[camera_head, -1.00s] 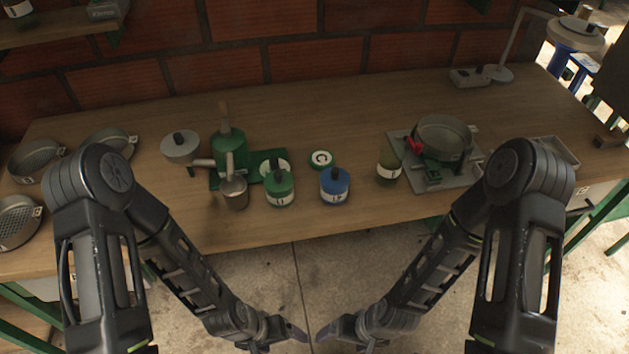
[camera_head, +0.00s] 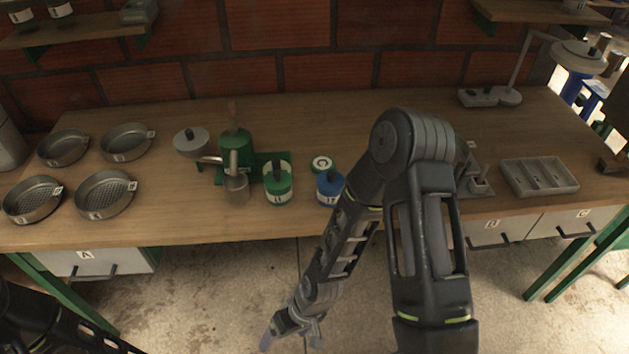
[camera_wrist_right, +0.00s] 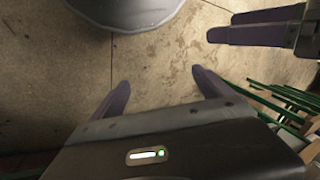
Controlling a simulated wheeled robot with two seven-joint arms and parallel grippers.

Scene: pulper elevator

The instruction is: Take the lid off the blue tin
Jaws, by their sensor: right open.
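The blue tin (camera_head: 326,192) stands upright near the table's front edge in the head view, with its blue lid (camera_head: 330,178) and dark knob on top. My right arm partly covers the tin's right side. My right gripper (camera_head: 277,336) is low in front of the table, over the floor, well apart from the tin. In the right wrist view its two fingers (camera_wrist_right: 160,80) are open with only floor between them. My left gripper (camera_wrist_right: 222,27) shows at the top right of that view, its two fingers apart and empty.
A green pulper-like device (camera_head: 235,150) and several sieve pans (camera_head: 105,195) are further left. A grey divided tray (camera_head: 539,177) is at the right.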

